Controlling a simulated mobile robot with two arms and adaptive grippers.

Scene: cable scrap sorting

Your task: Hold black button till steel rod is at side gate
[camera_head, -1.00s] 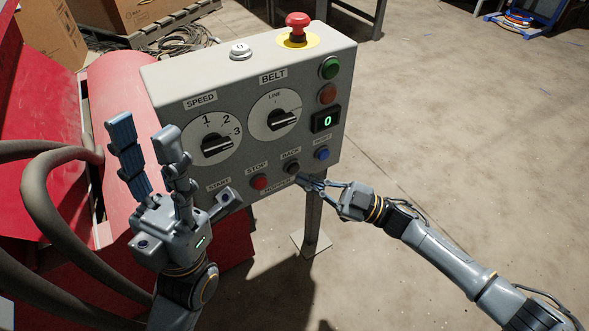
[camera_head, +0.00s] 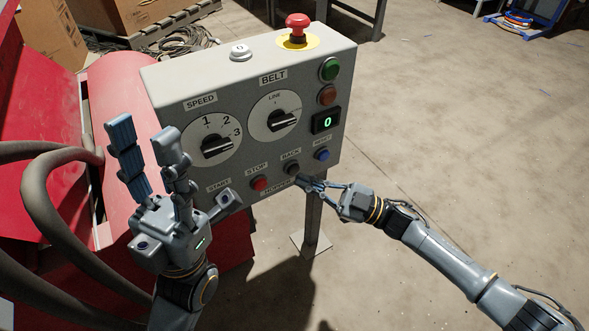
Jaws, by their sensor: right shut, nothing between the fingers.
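The black button (camera_head: 291,168) sits under the BACK label on the lower front of the grey control box (camera_head: 215,92). My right gripper (camera_head: 303,181) is shut, with its fingertips just below and right of the black button. The button's face still shows; I cannot tell whether the tips touch it. My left gripper (camera_head: 175,168) is open and empty in front of the box's left side, its fingers spread upward. It covers part of the START area. The steel rod and the side gate are not in view.
A red STOP button (camera_head: 260,184) and a blue RESET button (camera_head: 322,154) flank the black one. A red emergency knob (camera_head: 297,24) tops the box. Thick hoses (camera_head: 35,195) and red machinery (camera_head: 35,100) crowd the left.

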